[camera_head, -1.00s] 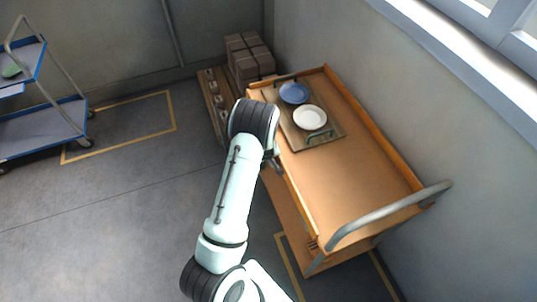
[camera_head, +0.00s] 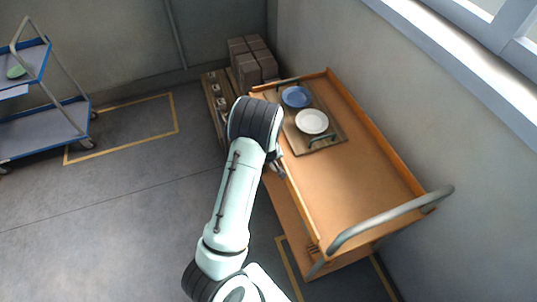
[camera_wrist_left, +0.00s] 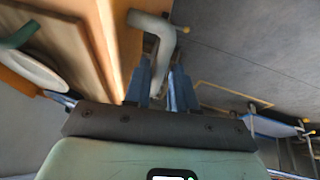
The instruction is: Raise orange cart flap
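The orange cart (camera_head: 362,178) stands along the right wall. Its far long side has a raised orange rim (camera_head: 376,134). The side facing my arm shows no such raised wall, and an orange panel or lower shelf (camera_head: 283,211) shows below its edge; I cannot tell which. My left gripper (camera_head: 279,168) is at this near edge, mostly hidden behind my wrist. In the left wrist view its two fingers (camera_wrist_left: 161,75) are apart, beside the orange edge (camera_wrist_left: 108,45). A bent grey tube (camera_wrist_left: 158,32) shows beyond and between them; contact is unclear. My right gripper is out of view.
A tray (camera_head: 331,133) on the cart holds a blue plate (camera_head: 296,97) and a white plate (camera_head: 311,121). A grey handle (camera_head: 390,216) rises at the cart's near end. Boxes (camera_head: 252,62) stand behind it. A blue cart (camera_head: 48,128) is far left; floor between is clear.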

